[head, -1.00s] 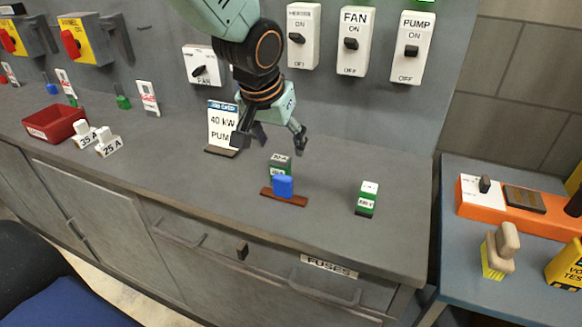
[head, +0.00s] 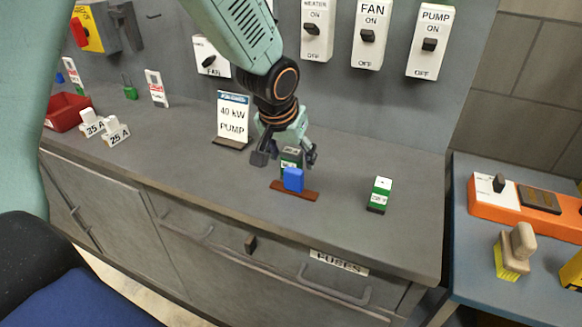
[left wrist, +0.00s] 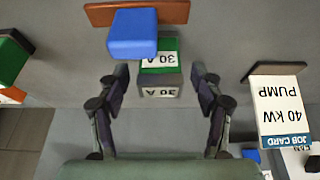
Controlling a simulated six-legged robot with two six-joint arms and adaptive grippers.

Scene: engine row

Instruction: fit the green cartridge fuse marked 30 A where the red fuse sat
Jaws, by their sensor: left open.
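The green fuse marked 30 A (left wrist: 158,62) stands on the bench behind a blue block (head: 293,179) and a brown strip (head: 306,195). In the head view the fuse (head: 291,155) is partly hidden by the block and my gripper. My left gripper (head: 286,157) is open just above and behind it. In the left wrist view the fingers of this gripper (left wrist: 160,75) are spread either side of the fuse, with gaps. A second green and white fuse (head: 379,195) stands apart to the right, its marking unreadable. No red fuse is recognisable. My right gripper is out of view.
A job card reading 40 kW PUMP (head: 232,118) stands left of my gripper. Switches (head: 369,35) line the panel behind. The bench between the fuses is clear.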

